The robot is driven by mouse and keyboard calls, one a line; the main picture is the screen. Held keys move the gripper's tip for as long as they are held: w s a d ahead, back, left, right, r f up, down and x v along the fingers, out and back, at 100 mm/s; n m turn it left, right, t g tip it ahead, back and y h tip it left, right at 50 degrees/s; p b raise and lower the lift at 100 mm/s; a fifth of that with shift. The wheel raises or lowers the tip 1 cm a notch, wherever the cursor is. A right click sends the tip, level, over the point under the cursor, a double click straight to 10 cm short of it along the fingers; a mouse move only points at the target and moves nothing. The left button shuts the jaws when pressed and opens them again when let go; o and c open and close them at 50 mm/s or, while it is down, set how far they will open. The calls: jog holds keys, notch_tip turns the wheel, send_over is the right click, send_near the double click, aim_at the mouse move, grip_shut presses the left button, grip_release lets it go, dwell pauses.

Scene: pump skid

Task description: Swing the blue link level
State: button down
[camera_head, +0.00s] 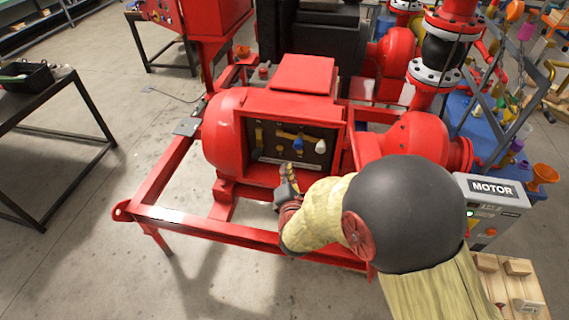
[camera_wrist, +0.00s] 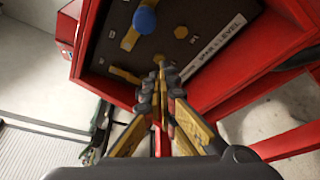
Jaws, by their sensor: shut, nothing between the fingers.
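The blue knob (camera_head: 298,144) shows in a dark panel (camera_head: 283,153) set in the open front of the red motor housing. In the wrist view the blue knob (camera_wrist: 145,20) sits at the top on a short brass-yellow link (camera_wrist: 131,38), which is tilted. My gripper (camera_head: 288,170) is in front of the panel's lower edge, below the knob. In the wrist view its fingertips (camera_wrist: 161,66) are together and empty, close to the panel beside the white label strip. The knob is clear of the fingers. I cannot tell whether the tips touch the panel.
The panel also bears a yellow bar with a white knob (camera_head: 320,147) and a vertical yellow bar (camera_head: 259,137). A white label strip (camera_wrist: 217,46) runs along its edge. Red frame rails (camera_head: 220,228) surround the housing. The grey MOTOR box (camera_head: 490,207) stands at the right.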

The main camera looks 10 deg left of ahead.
jog(key=v, duration=0.2)
jog(key=a+v, duration=0.1)
jog(key=v, duration=0.1)
jog(key=shift+s+r, duration=0.1)
jog(key=shift+r, duration=0.1)
dwell(0.3)
